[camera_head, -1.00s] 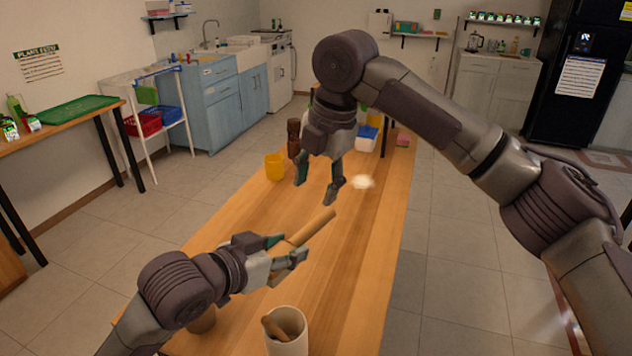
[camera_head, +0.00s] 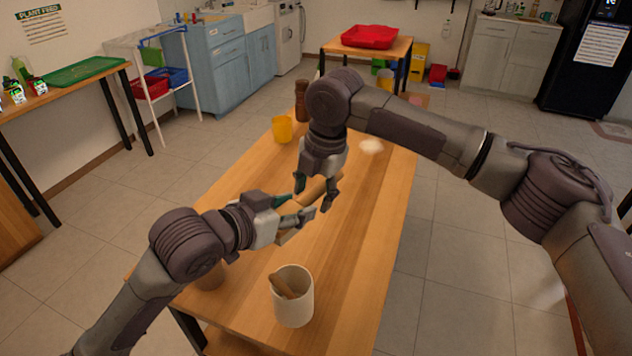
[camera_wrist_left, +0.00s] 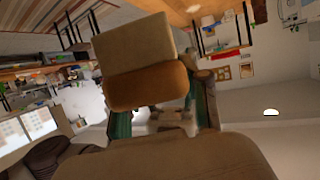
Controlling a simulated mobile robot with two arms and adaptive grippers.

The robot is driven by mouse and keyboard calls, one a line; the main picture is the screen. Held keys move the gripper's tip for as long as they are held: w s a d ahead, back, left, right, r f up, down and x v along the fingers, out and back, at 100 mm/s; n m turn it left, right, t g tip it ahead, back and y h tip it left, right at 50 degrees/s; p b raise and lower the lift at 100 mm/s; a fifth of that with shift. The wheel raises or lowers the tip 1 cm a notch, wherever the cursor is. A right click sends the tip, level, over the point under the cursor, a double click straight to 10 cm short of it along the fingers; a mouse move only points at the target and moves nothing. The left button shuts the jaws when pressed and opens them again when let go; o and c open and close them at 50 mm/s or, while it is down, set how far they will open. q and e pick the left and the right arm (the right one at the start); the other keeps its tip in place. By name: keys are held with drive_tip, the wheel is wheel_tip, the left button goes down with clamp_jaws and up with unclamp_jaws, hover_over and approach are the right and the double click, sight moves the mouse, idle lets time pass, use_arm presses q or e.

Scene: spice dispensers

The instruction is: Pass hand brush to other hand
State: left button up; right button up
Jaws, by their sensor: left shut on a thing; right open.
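The hand brush (camera_head: 317,190) has a light wooden handle and is held above the table. My left gripper (camera_head: 296,214) is shut on the brush near its lower end. The brush also fills much of the left wrist view (camera_wrist_left: 148,85), between the fingers there. My right gripper (camera_head: 315,192) points down from above with its fingers apart, one on each side of the brush's upper part. I cannot tell whether its fingers touch the brush. Part of the brush is hidden by the grippers.
A long wooden table (camera_head: 355,250) lies below. On it are a white pot (camera_head: 296,305) with a wooden utensil, a brown cup (camera_head: 210,277), a yellow cup (camera_head: 282,129), a dark brown bottle (camera_head: 301,103) and a pale powder pile (camera_head: 371,146). The table's right side is clear.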

clamp_jaws()
use_arm(q)
drive_tip(key=o, duration=1.3)
drive_tip(key=shift+s, duration=0.1)
drive_tip(key=shift+c, duration=0.2)
